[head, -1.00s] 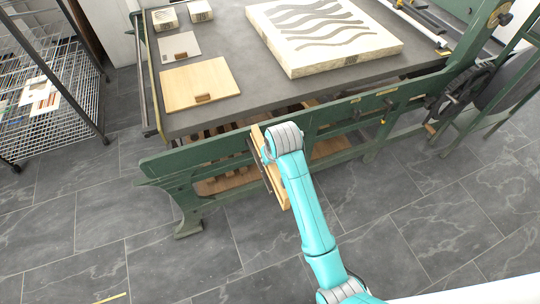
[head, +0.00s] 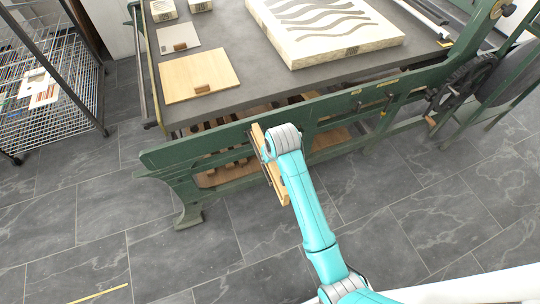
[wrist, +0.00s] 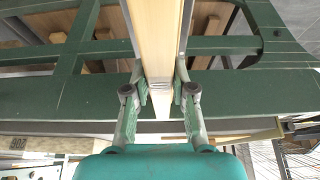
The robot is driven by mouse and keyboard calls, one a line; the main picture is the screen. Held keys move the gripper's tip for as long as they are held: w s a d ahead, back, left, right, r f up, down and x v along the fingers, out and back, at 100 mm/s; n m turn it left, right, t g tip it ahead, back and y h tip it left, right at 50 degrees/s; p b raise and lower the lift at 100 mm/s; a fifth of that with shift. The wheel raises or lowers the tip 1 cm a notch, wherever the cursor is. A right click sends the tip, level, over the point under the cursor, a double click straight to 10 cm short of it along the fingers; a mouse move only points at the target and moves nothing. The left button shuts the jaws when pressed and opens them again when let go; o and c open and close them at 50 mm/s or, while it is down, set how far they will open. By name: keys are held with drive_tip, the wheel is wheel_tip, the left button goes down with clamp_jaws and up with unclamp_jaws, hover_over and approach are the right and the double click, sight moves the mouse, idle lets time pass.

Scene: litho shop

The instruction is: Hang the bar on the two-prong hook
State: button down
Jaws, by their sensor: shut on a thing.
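My gripper (wrist: 160,92) is shut on a long pale wooden bar (wrist: 156,40), with one finger on each side of it. In the head view the bar (head: 283,196) is tilted, beside the near side of the green press frame; my wrist covers part of it. I cannot tell whether the bar touches the frame. Small dark fittings (head: 388,102) show on the green rail to the right of my gripper. I cannot tell whether one of them is the two-prong hook.
The green press (head: 330,108) carries a grey bed (head: 235,55) with a large patterned stone (head: 325,25) and a wooden board (head: 200,78). A wire rack (head: 60,75) stands at left. A yellow strip (head: 98,294) lies on the otherwise clear tiled floor in front.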

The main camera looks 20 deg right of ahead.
drive_tip(key=c, duration=0.9)
unclamp_jaws()
drive_tip(key=v, duration=1.2)
drive_tip(key=shift+s, duration=0.1)
